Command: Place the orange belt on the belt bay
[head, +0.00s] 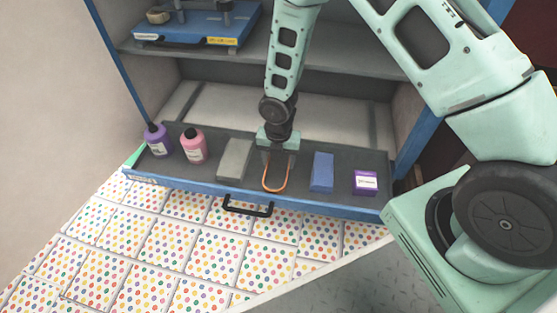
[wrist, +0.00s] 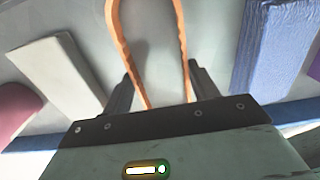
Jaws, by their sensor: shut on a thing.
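The orange belt (head: 275,188) is a narrow U-shaped loop over the open drawer (head: 320,204), between a grey block and a blue block. In the wrist view the belt (wrist: 122,42) runs from between my fingers out past the top edge. My gripper (head: 277,158) points down into the drawer and is shut on the belt; its two dark fingers (wrist: 163,88) flank the belt's two sides. I cannot tell whether the belt touches the drawer floor. No label marks which part is the belt bay.
The drawer also holds a purple bottle (head: 157,140), a pink bottle (head: 194,146), the grey block (head: 235,159), the blue block (head: 321,171) and a purple box (head: 365,183). A black handle (head: 247,206) is on its front. A shelf with a blue machine (head: 196,24) is above.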

